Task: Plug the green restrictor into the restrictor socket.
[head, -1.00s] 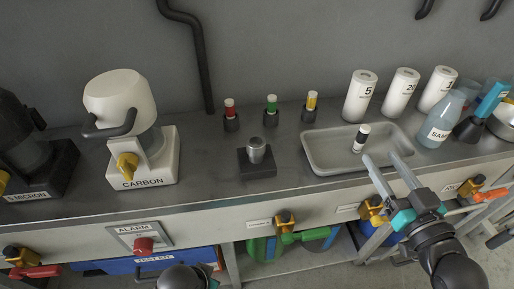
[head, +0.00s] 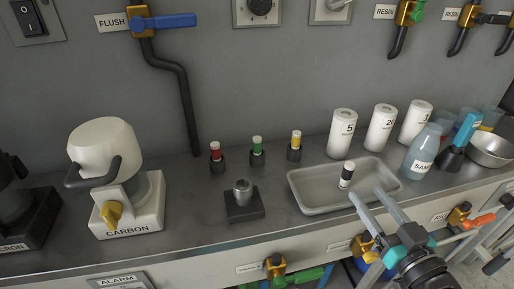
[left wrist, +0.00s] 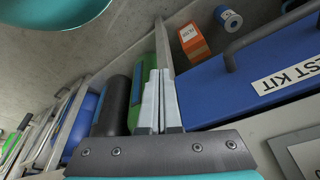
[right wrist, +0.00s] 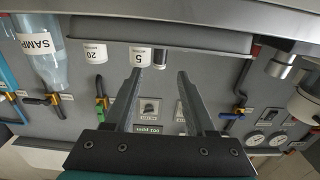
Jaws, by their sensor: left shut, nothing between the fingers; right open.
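The green restrictor (head: 257,146) stands upright in a small black holder at the back of the bench. A metal cylinder on a black block (head: 243,204), in front of it, looks like the restrictor socket; I see nothing in it. My right gripper (head: 367,194) is open and empty at the front of the grey tray, right of the restrictor and socket. It also shows open in the right wrist view (right wrist: 159,74). My left gripper (left wrist: 158,74) is shut and empty in the left wrist view, near the things under the bench; the head view does not show it.
Red (head: 215,152) and yellow (head: 296,140) restrictors flank the green one. The grey tray (head: 308,203) holds a black-and-white cylinder (head: 346,174) near my right fingertips. White canisters (head: 342,140) stand behind it. The white carbon housing (head: 130,205) is at left. A blue test kit (left wrist: 240,85) sits below.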

